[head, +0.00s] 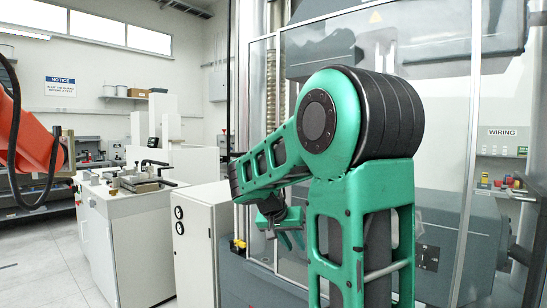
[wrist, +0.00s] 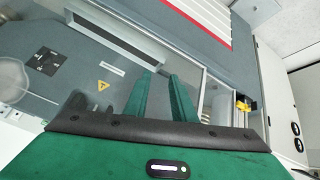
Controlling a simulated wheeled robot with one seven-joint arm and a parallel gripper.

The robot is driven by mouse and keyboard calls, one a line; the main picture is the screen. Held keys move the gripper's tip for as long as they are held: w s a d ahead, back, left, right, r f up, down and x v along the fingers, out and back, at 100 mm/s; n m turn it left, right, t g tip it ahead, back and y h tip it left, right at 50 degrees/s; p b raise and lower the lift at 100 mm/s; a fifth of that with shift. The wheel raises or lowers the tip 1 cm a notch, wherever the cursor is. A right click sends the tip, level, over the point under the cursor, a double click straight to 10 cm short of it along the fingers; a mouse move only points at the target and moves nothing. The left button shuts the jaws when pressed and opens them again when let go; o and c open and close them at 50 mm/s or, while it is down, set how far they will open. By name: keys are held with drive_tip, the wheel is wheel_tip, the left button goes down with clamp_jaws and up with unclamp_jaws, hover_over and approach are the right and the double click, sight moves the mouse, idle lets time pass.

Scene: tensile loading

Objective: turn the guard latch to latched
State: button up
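The clear guard (head: 432,105) with a metal frame stands in front of the grey testing machine. A small yellow and black part (head: 238,245) sits low at the guard's left edge; it may be the guard latch, and its setting is too small to read. It also shows in the wrist view (wrist: 242,103), to the right of my fingers. My gripper (head: 291,241) is in front of the guard, to the right of that part and apart from it. In the wrist view my green fingers (wrist: 160,74) are apart with nothing between them.
My arm hides much of the guard's middle. A white cabinet with gauges (head: 197,240) stands left of the machine. A white bench with clamps (head: 140,215) and an orange robot arm (head: 35,145) are further left. Floor (head: 40,260) is clear at lower left.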

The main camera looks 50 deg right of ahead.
drive_tip(key=w+d+r+m+h, duration=0.2)
drive_tip(key=w+d+r+h, duration=0.15)
drive_tip(key=w+r, duration=0.4)
drive_tip(key=w+a+r+m+h, duration=0.1)
drive_tip(key=w+a+r+h, duration=0.25)
drive_tip(key=r, duration=0.55)
drive_tip(key=w+a+r+m+h, duration=0.15)
drive_tip(key=w+r+h, duration=0.25)
drive_tip(key=r, duration=0.5)
drive_tip(key=d, duration=0.9)
drive_tip(key=shift+w+d, duration=0.2)
drive_tip(key=shift+d, duration=0.2)
drive_tip(key=shift+r, duration=0.1)
drive_tip(key=shift+t, duration=0.3)
clamp_jaws()
